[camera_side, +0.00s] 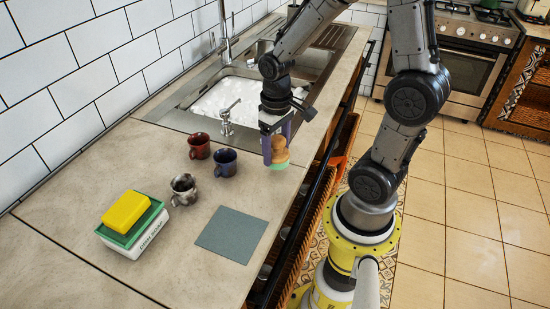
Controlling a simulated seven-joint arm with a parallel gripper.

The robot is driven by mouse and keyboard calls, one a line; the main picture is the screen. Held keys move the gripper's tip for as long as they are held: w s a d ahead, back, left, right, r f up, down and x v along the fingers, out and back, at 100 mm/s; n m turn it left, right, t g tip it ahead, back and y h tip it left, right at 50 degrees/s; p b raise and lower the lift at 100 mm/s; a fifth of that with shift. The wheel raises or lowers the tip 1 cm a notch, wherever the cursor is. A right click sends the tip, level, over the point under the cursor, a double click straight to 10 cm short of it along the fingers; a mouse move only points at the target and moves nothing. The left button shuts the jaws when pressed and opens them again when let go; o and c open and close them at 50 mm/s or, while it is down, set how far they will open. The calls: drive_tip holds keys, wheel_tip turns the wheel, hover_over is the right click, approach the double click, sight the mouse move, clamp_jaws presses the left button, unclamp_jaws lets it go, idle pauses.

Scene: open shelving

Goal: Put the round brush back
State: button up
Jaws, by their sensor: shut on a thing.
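The round brush (281,156) has a knobbed wooden top and a pale green underside. My gripper (274,152) is shut on the brush, with its purple fingers pointing down. The brush is upright near the counter's front edge, to the right of the blue mug. I cannot tell whether its underside touches the counter or hangs a little above it. The far finger is partly hidden by the brush and the near finger.
A red mug (199,146), a blue mug (224,162) and a grey patterned mug (184,187) stand on the counter (100,190). A yellow sponge (126,211) lies on a green-and-white box (140,238). A grey-blue mat (232,234) lies flat. The foamy sink (222,97) is behind.

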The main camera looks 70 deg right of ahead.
sight(275, 137)
drive_tip(key=shift+w+f, duration=0.2)
drive_tip(key=shift+f, duration=1.6)
drive_tip(key=shift+f, duration=0.1)
drive_tip(key=o, duration=1.2)
drive_tip(key=shift+c, duration=0.2)
wheel_tip(275, 137, up, 12)
drive_tip(key=shift+r, duration=0.1)
drive_tip(key=s+a+r+n+t, duration=0.3)
drive_tip(key=s+a+r+t, duration=0.2)
drive_tip(key=s+a+r, duration=0.1)
drive_tip(key=shift+s+a+r+t, duration=0.3)
drive_tip(key=shift+s+a, duration=0.45)
drive_tip(key=shift+s, duration=0.2)
